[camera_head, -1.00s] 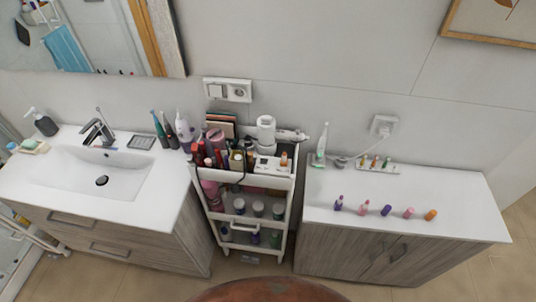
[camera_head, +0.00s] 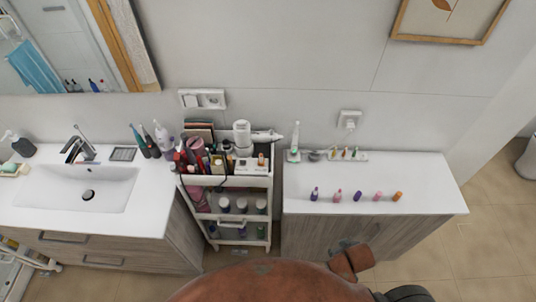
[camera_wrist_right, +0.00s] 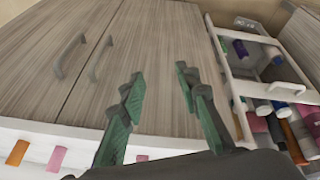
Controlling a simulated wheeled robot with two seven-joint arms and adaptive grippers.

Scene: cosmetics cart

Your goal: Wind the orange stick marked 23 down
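In the head view, an orange stick (camera_head: 397,197) stands at the right end of a row on the white counter. A pink stick (camera_head: 377,196) is just left of it. No number is readable. Other orange pieces show on the cart top (camera_head: 261,160) and in the small rack; I cannot tell which is marked 23. In the right wrist view an orange stick (camera_wrist_right: 17,152) and a pink one (camera_wrist_right: 57,158) sit at the lower left. My right gripper (camera_wrist_right: 160,80) is open and empty, its green-padded fingers apart before the cabinet doors. My left gripper is not in view.
The counter (camera_head: 430,197) is clear to the right of the row. A small rack (camera_head: 362,156) of sticks and a white toothbrush (camera_head: 295,141) stand at its back. A crowded cart (camera_head: 268,180) stands left of it, then a sink (camera_head: 105,190).

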